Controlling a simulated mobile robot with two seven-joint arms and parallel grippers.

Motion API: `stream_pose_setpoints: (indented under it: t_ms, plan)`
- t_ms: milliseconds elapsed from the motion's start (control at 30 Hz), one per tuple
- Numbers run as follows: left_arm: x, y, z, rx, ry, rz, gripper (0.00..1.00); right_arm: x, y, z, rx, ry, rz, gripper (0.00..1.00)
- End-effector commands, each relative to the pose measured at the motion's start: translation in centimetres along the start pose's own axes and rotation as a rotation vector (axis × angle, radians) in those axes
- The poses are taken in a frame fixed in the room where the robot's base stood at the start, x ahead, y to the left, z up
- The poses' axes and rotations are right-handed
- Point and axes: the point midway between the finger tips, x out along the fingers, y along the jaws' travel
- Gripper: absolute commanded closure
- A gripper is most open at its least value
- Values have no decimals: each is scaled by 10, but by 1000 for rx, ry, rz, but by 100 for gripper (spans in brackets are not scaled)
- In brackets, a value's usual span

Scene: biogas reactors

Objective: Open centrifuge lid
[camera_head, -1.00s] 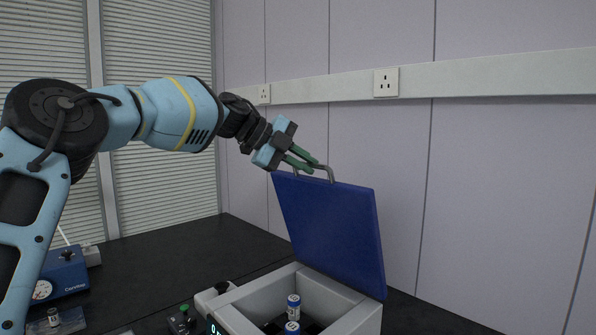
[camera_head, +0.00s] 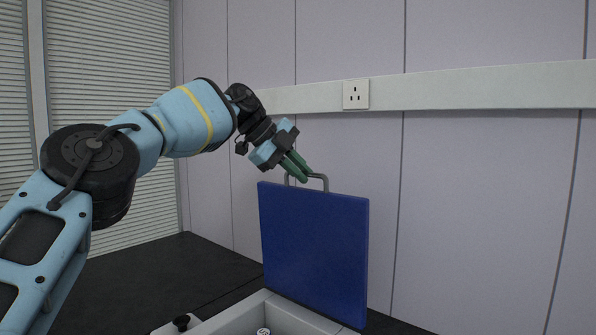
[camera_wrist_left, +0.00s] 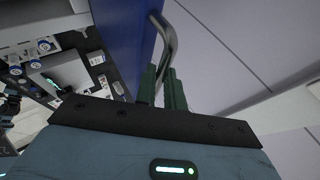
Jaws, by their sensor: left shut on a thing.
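The centrifuge lid (camera_head: 314,245) is a flat blue panel that stands nearly upright at the back of the white-grey centrifuge body (camera_head: 238,321). A grey metal bar handle (camera_head: 326,183) is on the lid's top edge. My left gripper (camera_head: 301,173) is at that handle, its green fingers shut on it. In the left wrist view, the green fingers (camera_wrist_left: 162,88) lie at the curved handle (camera_wrist_left: 168,45) beside the blue lid (camera_wrist_left: 124,35). A capped tube (camera_head: 263,331) just shows inside the open body; most of the body is cut off below. My right gripper is not in view.
A pale wall with a rail and a socket (camera_head: 355,94) stands close behind the lid. The dark bench top (camera_head: 190,268) is clear to the left of the centrifuge. A black knob (camera_head: 181,322) stands at the body's left front.

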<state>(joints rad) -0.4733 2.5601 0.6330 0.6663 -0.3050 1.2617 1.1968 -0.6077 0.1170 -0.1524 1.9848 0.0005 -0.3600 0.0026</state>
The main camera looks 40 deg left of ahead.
Motion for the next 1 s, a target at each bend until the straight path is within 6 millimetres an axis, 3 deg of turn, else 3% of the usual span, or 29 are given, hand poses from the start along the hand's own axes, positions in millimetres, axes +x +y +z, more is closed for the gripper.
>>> stream_pose_setpoints:
  t_ms: [33,600,633,767,1000]
  plan:
    - [-8,-6,-4,-1,1,-17,100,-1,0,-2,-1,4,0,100]
    - [-9,-6,-2,-10,-1,-12,100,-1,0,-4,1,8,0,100]
    - [-9,-6,-2,-10,-1,-12,86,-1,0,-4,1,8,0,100]
    - [-8,-4,-2,-10,-2,-6,68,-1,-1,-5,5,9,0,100]
    - [-4,-2,0,-11,-2,2,68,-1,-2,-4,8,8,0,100]
